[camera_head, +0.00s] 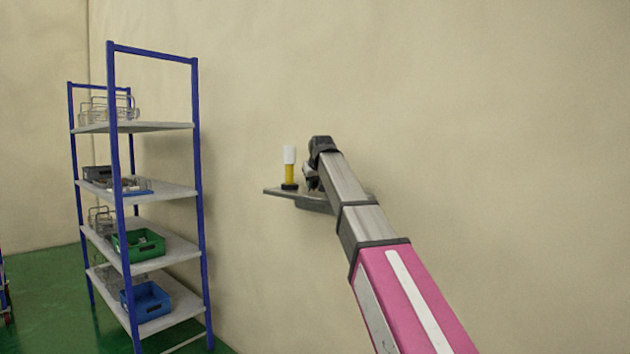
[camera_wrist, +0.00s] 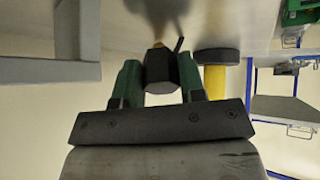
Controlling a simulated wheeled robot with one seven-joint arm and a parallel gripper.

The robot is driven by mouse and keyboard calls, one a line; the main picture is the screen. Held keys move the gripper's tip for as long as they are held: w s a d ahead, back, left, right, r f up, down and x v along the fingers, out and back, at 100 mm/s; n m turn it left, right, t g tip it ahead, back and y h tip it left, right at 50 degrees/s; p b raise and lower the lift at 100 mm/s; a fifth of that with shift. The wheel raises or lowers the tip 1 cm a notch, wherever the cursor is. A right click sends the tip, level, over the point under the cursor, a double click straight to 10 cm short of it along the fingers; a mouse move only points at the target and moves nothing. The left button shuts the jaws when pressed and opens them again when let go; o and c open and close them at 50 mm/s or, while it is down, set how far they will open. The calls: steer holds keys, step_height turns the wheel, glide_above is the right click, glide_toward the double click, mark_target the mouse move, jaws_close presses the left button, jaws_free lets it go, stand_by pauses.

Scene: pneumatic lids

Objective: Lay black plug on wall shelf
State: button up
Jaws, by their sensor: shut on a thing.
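The grey wall shelf (camera_head: 280,193) juts from the beige wall in the head view. My gripper (camera_head: 308,178) is at the shelf, largely hidden behind my arm's end there. In the wrist view, which looks upside down, my gripper's green fingers (camera_wrist: 158,88) are shut on the black plug (camera_wrist: 161,75), a dark, short, thick piece with a thin dark stem beside it. In the head view the plug cannot be made out clearly. I cannot tell whether it touches the shelf.
A blue-framed rack (camera_head: 201,200) with bins and wire baskets stands to the left.

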steer(key=o, duration=1)
steer(key=shift+o, duration=0.2)
steer(key=shift+v, duration=3.5)
steer(key=v, duration=1)
steer(key=shift+s+r, duration=0.3)
steer(key=shift+d, duration=0.1)
